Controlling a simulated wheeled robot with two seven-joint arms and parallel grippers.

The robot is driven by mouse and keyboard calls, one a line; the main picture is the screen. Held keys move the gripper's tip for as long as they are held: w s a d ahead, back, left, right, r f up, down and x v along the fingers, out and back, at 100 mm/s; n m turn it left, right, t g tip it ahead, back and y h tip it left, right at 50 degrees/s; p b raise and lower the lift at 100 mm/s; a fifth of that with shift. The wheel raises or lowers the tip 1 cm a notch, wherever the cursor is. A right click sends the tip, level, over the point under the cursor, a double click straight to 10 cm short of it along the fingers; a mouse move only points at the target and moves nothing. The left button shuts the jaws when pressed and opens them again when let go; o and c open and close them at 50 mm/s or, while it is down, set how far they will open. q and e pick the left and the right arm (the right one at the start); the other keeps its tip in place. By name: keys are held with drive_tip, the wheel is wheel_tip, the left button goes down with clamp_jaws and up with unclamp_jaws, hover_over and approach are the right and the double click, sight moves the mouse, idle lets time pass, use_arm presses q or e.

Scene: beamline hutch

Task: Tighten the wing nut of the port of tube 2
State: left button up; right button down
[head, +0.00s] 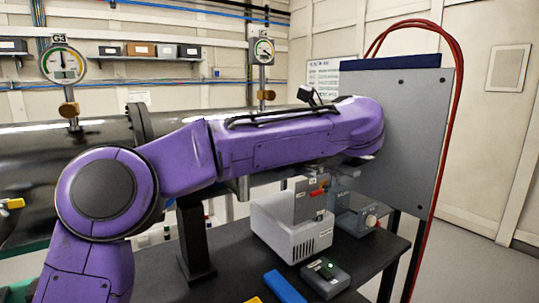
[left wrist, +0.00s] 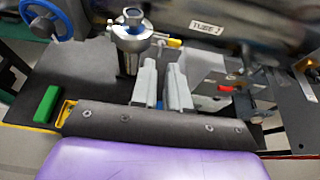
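In the left wrist view, a chrome port (left wrist: 130,40) with a blue top stands below a dark tube labelled TUBE 2 (left wrist: 206,27). A small yellow piece (left wrist: 173,42) sticks out at the port's right side; I cannot be sure it is the wing nut. My left gripper (left wrist: 162,64) points toward the port, with its two grey fingers a narrow gap apart and nothing seen between them. The fingertips appear short of the port, slightly right of it. In the head view my purple left arm hides this gripper and the port. My right gripper is not in view.
A blue block (head: 284,287) lies in front. A large grey panel (head: 412,135) with red hoses stands right. A green block (left wrist: 47,105) shows in the wrist view.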

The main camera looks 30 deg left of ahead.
use_arm(q)
drive_tip(key=p+x, duration=0.2)
drive_tip(key=x, duration=0.6)
drive_tip(key=shift+w+f, duration=0.15)
drive_tip(key=shift+w, duration=0.15)
drive_tip(key=shift+a, duration=0.1)
clamp_jaws()
